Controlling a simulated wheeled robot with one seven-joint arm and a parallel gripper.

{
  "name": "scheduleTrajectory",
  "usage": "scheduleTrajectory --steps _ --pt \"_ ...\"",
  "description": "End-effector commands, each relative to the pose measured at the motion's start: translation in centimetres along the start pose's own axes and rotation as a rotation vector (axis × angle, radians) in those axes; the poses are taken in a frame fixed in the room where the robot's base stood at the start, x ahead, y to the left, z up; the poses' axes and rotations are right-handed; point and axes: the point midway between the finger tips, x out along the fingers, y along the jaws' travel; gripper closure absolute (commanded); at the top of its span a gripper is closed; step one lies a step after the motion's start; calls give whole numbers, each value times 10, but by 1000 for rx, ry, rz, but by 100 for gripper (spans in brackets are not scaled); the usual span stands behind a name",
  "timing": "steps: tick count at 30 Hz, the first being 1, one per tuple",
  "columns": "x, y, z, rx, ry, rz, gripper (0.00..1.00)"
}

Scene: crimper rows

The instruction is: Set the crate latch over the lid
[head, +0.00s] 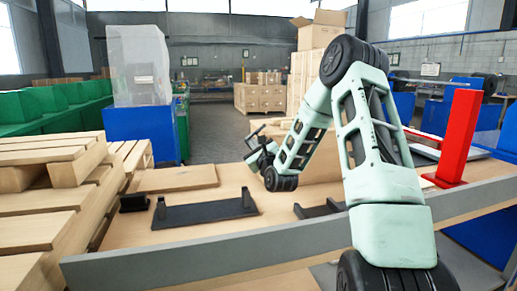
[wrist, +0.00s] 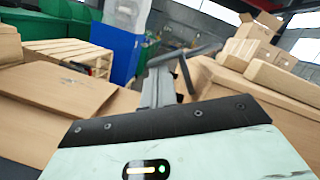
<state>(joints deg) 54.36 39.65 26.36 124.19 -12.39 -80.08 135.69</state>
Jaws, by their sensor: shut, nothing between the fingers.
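My gripper (head: 256,146) is at the end of my bent arm, raised above the table; it is small and dark in the head view. In the wrist view my gripper (wrist: 184,62) points away from the camera, shut with nothing held. A flat wooden panel (head: 176,179) lies on the table left of my gripper. In the wrist view a tan wooden panel (wrist: 62,108) fills the left side, with a small mark near its upper edge. I cannot tell which part is the lid, and I cannot make out the crate latch clearly.
A dark plate with two upright ends (head: 205,213) and a small black block (head: 133,203) are on the table (head: 275,222). A grey rail (head: 240,246) edges its front. Stacked timber (head: 40,215) stands at left, a red post (head: 460,135) at right.

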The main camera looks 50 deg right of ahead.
Motion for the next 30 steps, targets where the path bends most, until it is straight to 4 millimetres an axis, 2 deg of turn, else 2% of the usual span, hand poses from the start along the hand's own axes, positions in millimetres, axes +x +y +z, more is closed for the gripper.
scheduleTrajectory --steps 2,18,30 --pt "2 -1 3 63 0 -17 100" --pt "6 -11 15 51 -3 -12 100" --pt "7 -7 16 50 -7 -10 100"
